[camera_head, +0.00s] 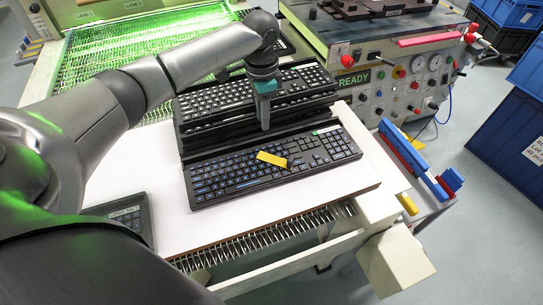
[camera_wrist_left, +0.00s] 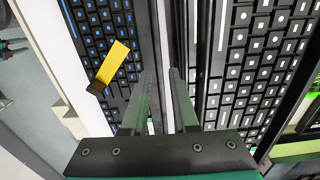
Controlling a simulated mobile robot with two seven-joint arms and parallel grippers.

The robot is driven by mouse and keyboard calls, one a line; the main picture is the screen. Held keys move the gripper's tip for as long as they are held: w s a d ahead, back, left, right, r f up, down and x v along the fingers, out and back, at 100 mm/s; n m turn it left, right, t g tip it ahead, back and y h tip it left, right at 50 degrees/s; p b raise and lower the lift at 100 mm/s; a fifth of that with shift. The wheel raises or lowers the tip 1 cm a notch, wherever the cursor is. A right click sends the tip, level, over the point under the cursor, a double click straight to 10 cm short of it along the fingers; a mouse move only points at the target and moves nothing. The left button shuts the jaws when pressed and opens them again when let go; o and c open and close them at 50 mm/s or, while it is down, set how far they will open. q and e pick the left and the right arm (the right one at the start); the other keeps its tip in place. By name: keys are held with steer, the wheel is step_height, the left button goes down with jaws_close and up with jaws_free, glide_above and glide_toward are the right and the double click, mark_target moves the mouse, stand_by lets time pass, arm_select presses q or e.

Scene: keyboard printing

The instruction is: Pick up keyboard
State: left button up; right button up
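A black keyboard with blue-marked keys (camera_head: 230,175) lies on the white table, with a yellow strip (camera_head: 271,159) across its keys. Behind it, several black keyboards with white-marked keys (camera_head: 215,98) sit tilted in a dark stack. My left gripper (camera_head: 264,122) points down over the front edge of that stack, behind the blue-marked keyboard. In the left wrist view its two fingers are apart with a narrow gap. They lie between the blue-marked keyboard (camera_wrist_left: 122,95) and a white-marked one (camera_wrist_left: 245,60). I see nothing clearly held. My right gripper is out of view.
The white table (camera_head: 160,190) has bare room at its left and front. A dark keypad-like item (camera_head: 130,215) lies at the front left. A green-lit conveyor (camera_head: 120,55) is behind. A control panel with knobs (camera_head: 390,85) and blue crates (camera_head: 520,120) stand at the right.

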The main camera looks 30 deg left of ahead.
mark_target(265, 137)
arm_select(q)
steer(key=shift+f, duration=0.8)
step_height(265, 137, down, 4)
steer(key=shift+d+r+b, duration=0.1)
steer(key=shift+d+b, duration=0.05)
steer(key=shift+b, duration=0.7)
steer(key=shift+f, duration=0.4)
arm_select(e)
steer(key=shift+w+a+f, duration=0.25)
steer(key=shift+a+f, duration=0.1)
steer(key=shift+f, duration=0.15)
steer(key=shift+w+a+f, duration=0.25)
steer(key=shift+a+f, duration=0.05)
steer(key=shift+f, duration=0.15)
arm_select(q)
steer(key=shift+c, duration=0.3)
steer(key=shift+r, duration=0.1)
jaws_close()
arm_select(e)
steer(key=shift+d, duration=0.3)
arm_select(q)
steer(key=shift+w, duration=0.1)
